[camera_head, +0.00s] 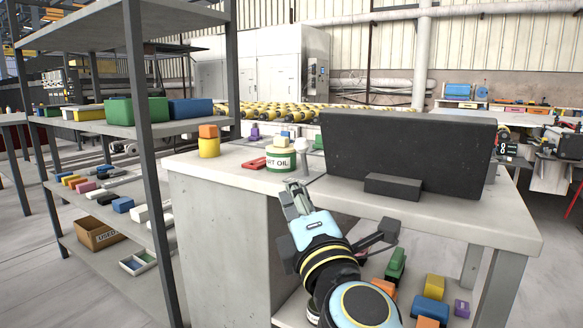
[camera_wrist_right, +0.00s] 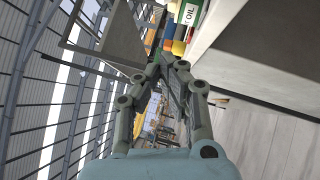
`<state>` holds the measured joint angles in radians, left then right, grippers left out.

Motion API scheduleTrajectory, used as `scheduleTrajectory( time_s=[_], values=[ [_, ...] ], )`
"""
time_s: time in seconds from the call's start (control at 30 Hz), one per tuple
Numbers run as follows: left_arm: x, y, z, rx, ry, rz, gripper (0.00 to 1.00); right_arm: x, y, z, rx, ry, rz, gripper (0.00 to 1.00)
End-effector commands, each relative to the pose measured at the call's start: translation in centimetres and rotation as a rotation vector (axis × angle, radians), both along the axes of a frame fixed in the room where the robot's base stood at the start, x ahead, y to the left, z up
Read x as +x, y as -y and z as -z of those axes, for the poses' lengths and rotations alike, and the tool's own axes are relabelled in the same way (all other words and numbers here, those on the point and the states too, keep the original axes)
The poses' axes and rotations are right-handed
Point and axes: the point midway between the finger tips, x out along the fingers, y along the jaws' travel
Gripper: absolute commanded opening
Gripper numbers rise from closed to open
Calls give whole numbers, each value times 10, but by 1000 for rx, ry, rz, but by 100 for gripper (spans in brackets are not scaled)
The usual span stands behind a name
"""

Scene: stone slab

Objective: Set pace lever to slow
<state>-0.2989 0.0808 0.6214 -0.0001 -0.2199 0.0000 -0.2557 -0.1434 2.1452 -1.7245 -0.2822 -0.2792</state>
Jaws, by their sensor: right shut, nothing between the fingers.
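My right gripper (camera_head: 292,187) is shut and empty, beside the front edge of the stone worktop, below the oil tin. Its closed fingers also show in the right wrist view (camera_wrist_right: 165,62). I cannot identify the pace lever for sure. A pale post with a round knob (camera_head: 303,145) stands upright just right of the tin. A dark, handle-like piece (camera_head: 388,230) shows behind my right arm, below the worktop edge; its mount is hidden. My gripper is apart from both. My left gripper is not in view.
The worktop (camera_head: 505,222) holds an oil tin (camera_head: 279,161), a yellow can (camera_head: 209,147), a red piece (camera_head: 254,163) and a large dark slab (camera_head: 405,150) with a dark block (camera_head: 392,186) before it. Several coloured blocks lie below. A metal shelf (camera_head: 143,130) stands left.

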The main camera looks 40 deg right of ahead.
Motion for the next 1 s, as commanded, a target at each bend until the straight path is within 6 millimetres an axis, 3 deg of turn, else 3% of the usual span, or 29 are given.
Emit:
scheduleTrajectory(
  time_s=[0.37, 0.83, 1.0],
  values=[
    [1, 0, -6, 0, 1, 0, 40, 8, 2, -4, 1, 2, -3, 0],
    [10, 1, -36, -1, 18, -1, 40, 92, 35, -25, 0, 1, -2, 0],
    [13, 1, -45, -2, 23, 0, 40, 101, 58, -32, 0, -1, -2, 0]
  ],
)
